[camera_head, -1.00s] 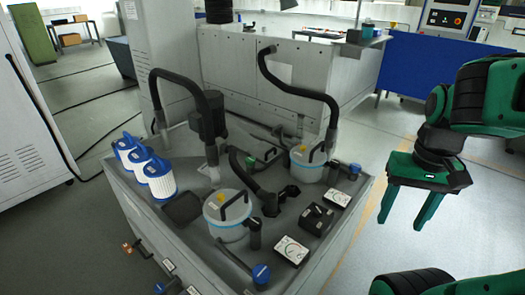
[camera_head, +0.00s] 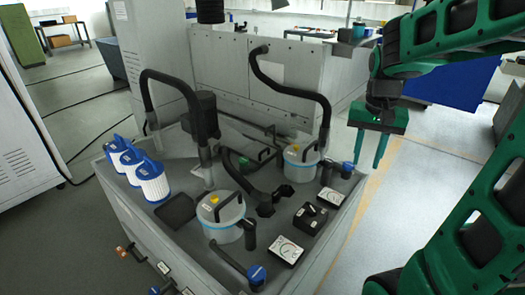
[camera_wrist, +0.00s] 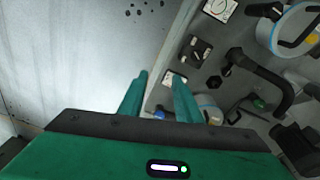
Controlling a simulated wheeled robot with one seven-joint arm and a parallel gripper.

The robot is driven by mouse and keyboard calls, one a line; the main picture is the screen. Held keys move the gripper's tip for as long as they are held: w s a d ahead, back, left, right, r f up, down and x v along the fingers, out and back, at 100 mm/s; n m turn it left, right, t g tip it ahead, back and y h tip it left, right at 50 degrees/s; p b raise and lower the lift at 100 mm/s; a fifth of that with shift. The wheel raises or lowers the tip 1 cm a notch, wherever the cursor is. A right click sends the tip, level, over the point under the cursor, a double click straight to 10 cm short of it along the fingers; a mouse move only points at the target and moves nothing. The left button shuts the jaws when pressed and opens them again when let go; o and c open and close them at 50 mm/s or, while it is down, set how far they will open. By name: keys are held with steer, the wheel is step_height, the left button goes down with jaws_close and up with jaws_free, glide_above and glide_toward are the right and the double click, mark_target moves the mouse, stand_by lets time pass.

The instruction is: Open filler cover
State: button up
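No part is clearly marked as the filler cover, so I cannot tell which it is. On the grey tank top (camera_head: 190,235) stand a near white canister (camera_head: 225,222) and a far white canister (camera_head: 301,166), each with a lid, a black handle and a yellow spot on top. A black angled fitting (camera_head: 270,203) sits between them. My gripper (camera_head: 371,150) is open and empty, fingers pointing down, above and just right of the tank's far right corner. The wrist view shows its two fingers (camera_wrist: 160,98) apart, with the tank top beyond them.
Tall black hoses (camera_head: 160,85) and another hose (camera_head: 300,92) arch over the tank. Blue-capped filters (camera_head: 152,182) stand at the left. Two gauges (camera_head: 286,250), a black switch box (camera_head: 311,218) and a blue-capped pipe (camera_head: 257,274) line the right edge. Floor at the right is clear.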

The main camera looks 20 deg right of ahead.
steer(key=w+f+m, duration=0.1)
steer(key=w, duration=1.2)
steer(key=m+t+h, duration=0.1)
steer(key=m+t, duration=0.2)
glide_above(263, 151)
steer(key=s+a, duration=0.2)
steer(key=s, duration=0.2)
step_height(263, 151, down, 18)
steer(key=r, duration=0.1)
steer(key=x, duration=1.1)
steer(key=shift+w+r, duration=0.1)
jaws_close()
